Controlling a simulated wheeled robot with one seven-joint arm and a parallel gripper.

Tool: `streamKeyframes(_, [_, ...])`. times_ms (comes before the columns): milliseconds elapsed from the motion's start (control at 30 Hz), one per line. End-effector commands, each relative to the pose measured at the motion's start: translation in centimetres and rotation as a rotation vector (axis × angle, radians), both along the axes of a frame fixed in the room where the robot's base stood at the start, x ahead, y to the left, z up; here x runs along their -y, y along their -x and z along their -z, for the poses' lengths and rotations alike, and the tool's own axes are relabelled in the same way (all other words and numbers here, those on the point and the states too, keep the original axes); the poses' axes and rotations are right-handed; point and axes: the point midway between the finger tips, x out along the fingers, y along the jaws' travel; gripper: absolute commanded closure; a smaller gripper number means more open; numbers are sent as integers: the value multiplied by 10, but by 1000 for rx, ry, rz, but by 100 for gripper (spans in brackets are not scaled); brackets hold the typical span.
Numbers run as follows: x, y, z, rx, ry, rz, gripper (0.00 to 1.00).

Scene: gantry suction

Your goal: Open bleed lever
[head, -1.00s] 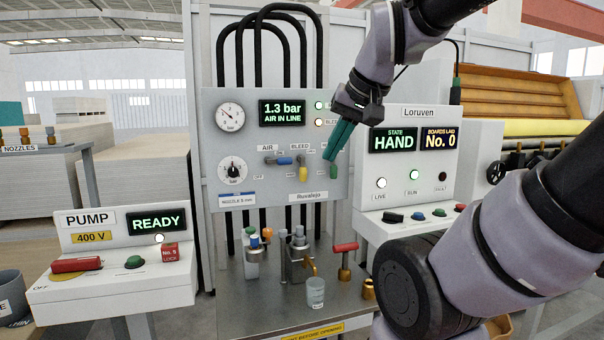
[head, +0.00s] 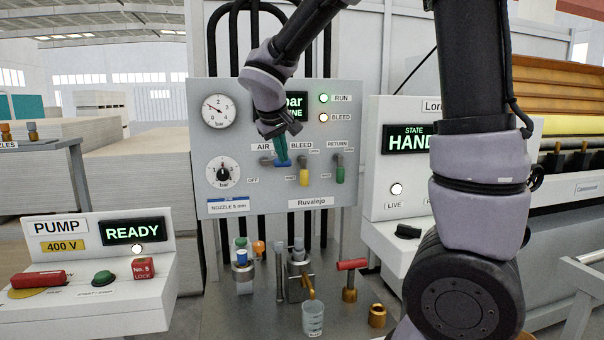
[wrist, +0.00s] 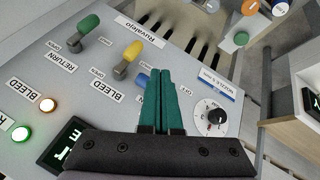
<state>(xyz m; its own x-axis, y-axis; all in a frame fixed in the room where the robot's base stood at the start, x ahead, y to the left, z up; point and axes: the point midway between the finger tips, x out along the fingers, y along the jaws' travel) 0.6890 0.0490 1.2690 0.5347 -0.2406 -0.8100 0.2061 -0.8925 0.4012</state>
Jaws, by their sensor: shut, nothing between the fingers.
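The bleed lever with its yellow handle (head: 304,177) hangs down below the BLEED label on the grey panel. It also shows in the wrist view (wrist: 134,50), left of the fingers and clear of them. My gripper (head: 283,160) has teal fingers, shut and empty, in front of the panel at the AIR lever, left of the bleed lever. It also shows in the wrist view (wrist: 165,72). The blue AIR handle (wrist: 142,79) is partly hidden behind the fingers; I cannot tell whether they touch it.
The green RETURN lever (head: 340,174) hangs to the right of the bleed lever. A dial knob (head: 223,171) and a gauge (head: 218,110) are at the panel's left. Below stands a bench with a cup (head: 313,318) and a red-handled valve (head: 350,268). My arm covers part of the pressure display.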

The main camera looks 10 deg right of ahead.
Motion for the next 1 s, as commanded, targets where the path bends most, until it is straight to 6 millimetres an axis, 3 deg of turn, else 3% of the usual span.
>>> streamKeyframes(133, [-9, -6, 3, 9, 26, -23, 100])
streamKeyframes(567, [-7, -9, 8, 8, 27, -21, 100])
streamKeyframes(1000, [15, -55, 76, 6, 29, -20, 100])
